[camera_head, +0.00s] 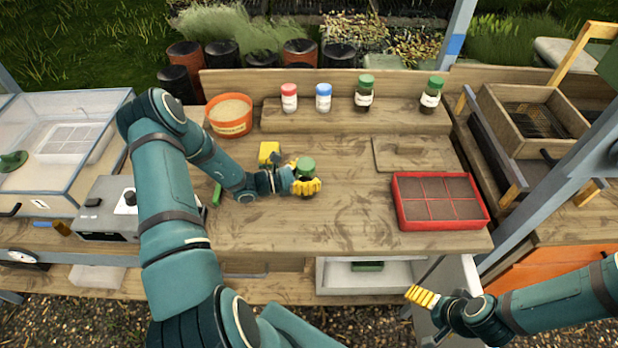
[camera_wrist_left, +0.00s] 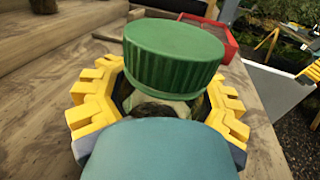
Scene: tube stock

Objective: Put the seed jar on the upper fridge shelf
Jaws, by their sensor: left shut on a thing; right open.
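A jar with a green lid (camera_head: 306,165) is in my left gripper (camera_head: 307,187), above the middle of the bench. In the left wrist view its ribbed green lid (camera_wrist_left: 173,55) fills the middle, with the yellow fingers of the left gripper (camera_wrist_left: 158,105) around it. The lid hides most of the jar body. The white fridge (camera_head: 323,280) is under the bench front, and its door (camera_head: 462,275) stands open at the right. The bench edge hides much of its inside; a green item (camera_head: 367,266) shows in it. My right gripper (camera_head: 422,297) is open beside the door.
Jars with red (camera_head: 289,97), blue (camera_head: 323,97) and green lids (camera_head: 364,93) (camera_head: 431,95) stand on the back ledge. A red seed tray (camera_head: 398,205) lies right of my left gripper. The bench front middle is clear.

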